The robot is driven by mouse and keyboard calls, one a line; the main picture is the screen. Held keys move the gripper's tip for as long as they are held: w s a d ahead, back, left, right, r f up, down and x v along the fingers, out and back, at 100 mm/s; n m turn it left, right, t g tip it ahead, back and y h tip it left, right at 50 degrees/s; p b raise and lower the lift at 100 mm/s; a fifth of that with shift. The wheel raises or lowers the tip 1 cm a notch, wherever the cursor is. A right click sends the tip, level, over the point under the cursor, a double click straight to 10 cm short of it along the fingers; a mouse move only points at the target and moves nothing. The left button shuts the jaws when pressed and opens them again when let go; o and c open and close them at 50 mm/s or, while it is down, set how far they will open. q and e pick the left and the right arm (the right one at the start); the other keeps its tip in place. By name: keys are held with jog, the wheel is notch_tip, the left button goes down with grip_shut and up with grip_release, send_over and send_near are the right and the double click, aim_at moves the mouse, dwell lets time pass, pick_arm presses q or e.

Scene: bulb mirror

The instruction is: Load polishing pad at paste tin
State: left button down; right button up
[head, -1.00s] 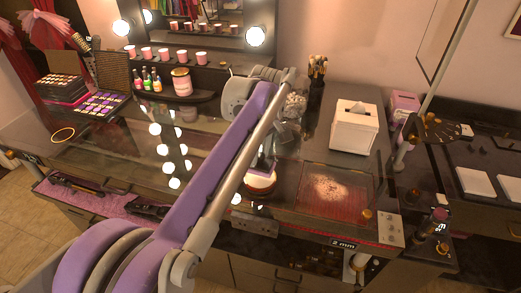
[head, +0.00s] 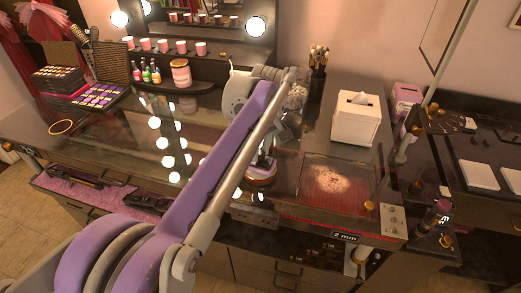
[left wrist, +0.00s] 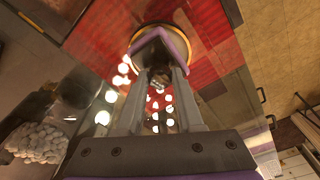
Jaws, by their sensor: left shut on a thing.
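My left gripper (head: 268,146) is shut on the polishing pad (head: 262,161), which shows as a purple piece below the fingers. The pad is right over the round paste tin (head: 260,182), which stands near the front edge of the glass-topped table. Whether pad and paste touch, I cannot tell. In the left wrist view, the two grey fingers (left wrist: 160,78) close on the purple pad (left wrist: 160,45), with the tin's round yellowish rim (left wrist: 150,27) behind it. The pad's underside and the paste are hidden. My right gripper is not in view.
Right of the tin lies a reddish glass panel (head: 312,198) with a pale powdery patch (head: 332,180). A white tissue box (head: 355,120) stands behind it. A brush holder (head: 317,68) stands at the back. The glass left of my arm is mostly clear.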

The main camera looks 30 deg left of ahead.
aim_at(260, 153)
pick_arm(q)
jog(key=shift+f, duration=0.55)
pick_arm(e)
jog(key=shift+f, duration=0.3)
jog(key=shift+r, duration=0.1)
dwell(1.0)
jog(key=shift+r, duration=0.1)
pick_arm(q)
jog(key=shift+r+p, duration=2.15)
jog(key=shift+r, duration=1.35)
jog(key=shift+w, duration=0.1)
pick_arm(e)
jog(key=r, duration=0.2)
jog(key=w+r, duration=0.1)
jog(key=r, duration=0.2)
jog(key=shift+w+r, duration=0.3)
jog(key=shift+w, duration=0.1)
pick_arm(q)
jog(key=shift+f, duration=0.1)
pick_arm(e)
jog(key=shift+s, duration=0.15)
